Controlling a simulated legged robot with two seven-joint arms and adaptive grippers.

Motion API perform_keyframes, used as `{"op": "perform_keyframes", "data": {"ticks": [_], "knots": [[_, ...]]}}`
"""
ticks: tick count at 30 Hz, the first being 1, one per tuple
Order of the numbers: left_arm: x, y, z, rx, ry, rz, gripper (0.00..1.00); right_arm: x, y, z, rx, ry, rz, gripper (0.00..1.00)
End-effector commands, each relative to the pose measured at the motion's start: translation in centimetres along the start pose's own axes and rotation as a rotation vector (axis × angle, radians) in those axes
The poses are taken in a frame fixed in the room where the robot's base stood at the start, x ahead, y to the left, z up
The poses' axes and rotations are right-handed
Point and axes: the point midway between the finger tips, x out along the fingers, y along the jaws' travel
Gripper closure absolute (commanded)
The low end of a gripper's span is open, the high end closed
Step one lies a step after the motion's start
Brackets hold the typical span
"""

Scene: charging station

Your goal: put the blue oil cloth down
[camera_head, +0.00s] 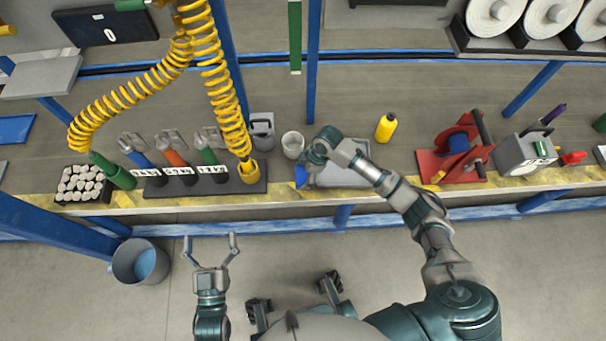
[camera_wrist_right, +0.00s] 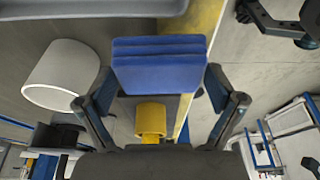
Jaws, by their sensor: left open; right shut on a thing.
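The blue oil cloth (camera_wrist_right: 160,65) is a folded blue stack between the fingers of my right gripper (camera_wrist_right: 160,82). In the head view only a blue corner of the cloth (camera_head: 300,176) shows, left of the right gripper (camera_head: 313,158). That gripper is shut on the cloth over the left end of a grey tray (camera_head: 345,176) at the bench's front edge. I cannot tell whether the cloth touches the tray. My left gripper (camera_head: 210,246) is open and empty, in front of the bench, above the floor.
A white cup (camera_head: 292,145) stands just behind and left of the right gripper; it also shows in the wrist view (camera_wrist_right: 62,75). A yellow bottle (camera_head: 386,127) and a red device (camera_head: 452,155) stand to the right. A tool rack (camera_head: 206,182) is left. A bin (camera_head: 140,262) stands on the floor.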

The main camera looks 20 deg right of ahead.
Motion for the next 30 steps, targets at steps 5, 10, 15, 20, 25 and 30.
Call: {"op": "perform_keyframes", "data": {"ticks": [5,10,15,20,25,30], "knots": [[0.0,0.3,-1.2,-0.006,0.101,0.004,0.0,1.4,0.2,0.5,0.001,0.0,-0.003,0.35],[-0.5,0.5,-3.1,-0.017,0.254,0.009,0.0,3.2,0.2,1.1,0.001,-0.002,-0.003,0.35],[-0.7,0.4,-4.0,-0.021,0.304,0.011,0.0,3.4,0.2,1.0,0.0,-0.002,0.001,0.4],[-0.7,0.5,-4.0,-0.02,0.301,0.011,0.0,3.3,0.2,1.0,0.0,-0.001,0.001,0.4],[-0.5,0.5,-3.9,-0.02,0.299,0.011,0.0,3.5,0.2,1.1,0.0,0.0,0.001,0.0],[-0.4,0.5,-3.9,-0.019,0.299,0.011,0.0,3.5,0.2,1.1,0.0,0.0,0.001,0.0]]}}
